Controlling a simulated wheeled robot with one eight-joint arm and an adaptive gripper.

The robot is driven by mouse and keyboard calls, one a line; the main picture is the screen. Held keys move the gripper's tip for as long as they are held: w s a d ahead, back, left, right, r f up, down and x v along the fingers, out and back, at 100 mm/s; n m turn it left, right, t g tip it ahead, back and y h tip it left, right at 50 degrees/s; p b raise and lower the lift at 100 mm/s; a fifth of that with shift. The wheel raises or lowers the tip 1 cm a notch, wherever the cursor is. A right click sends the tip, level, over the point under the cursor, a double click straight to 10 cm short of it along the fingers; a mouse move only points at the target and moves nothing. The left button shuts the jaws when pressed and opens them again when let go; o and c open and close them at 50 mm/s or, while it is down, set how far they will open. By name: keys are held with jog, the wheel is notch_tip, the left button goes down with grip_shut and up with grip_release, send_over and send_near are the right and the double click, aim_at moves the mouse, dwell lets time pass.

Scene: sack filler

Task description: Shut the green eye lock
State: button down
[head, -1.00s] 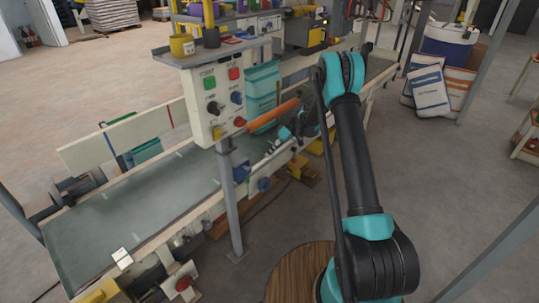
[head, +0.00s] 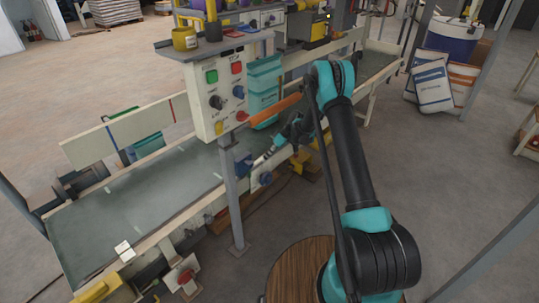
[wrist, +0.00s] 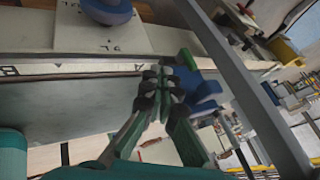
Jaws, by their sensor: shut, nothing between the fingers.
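My gripper (wrist: 155,85) is shut and empty in the wrist view, its dark fingertips together. A small green piece (wrist: 187,59) shows just beyond and right of the fingertips, next to a blue part (wrist: 200,88). The green piece may be the green eye lock, but its shape is partly hidden and I cannot tell whether it is open or shut. I cannot tell whether the fingers touch it. In the head view my gripper (head: 262,160) is small, by the near rail of the conveyor, above a blue knob (head: 265,179). No green lock can be made out there.
The conveyor belt (head: 130,215) runs diagonally across the head view. A control panel (head: 224,97) with coloured buttons stands on a grey post (head: 233,205) left of my gripper. An orange bar (head: 276,110) juts out above my gripper. Bare floor (head: 445,195) lies at right.

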aim_at(250, 171)
jog(key=s+a+f, duration=0.3)
jog(key=a, duration=0.2)
jog(key=shift+s+f, duration=0.35)
jog(key=shift+s, duration=0.05)
jog(key=shift+s+a+r, duration=0.2)
jog(key=shift+s+a, duration=0.05)
jog(key=shift+r, duration=0.8)
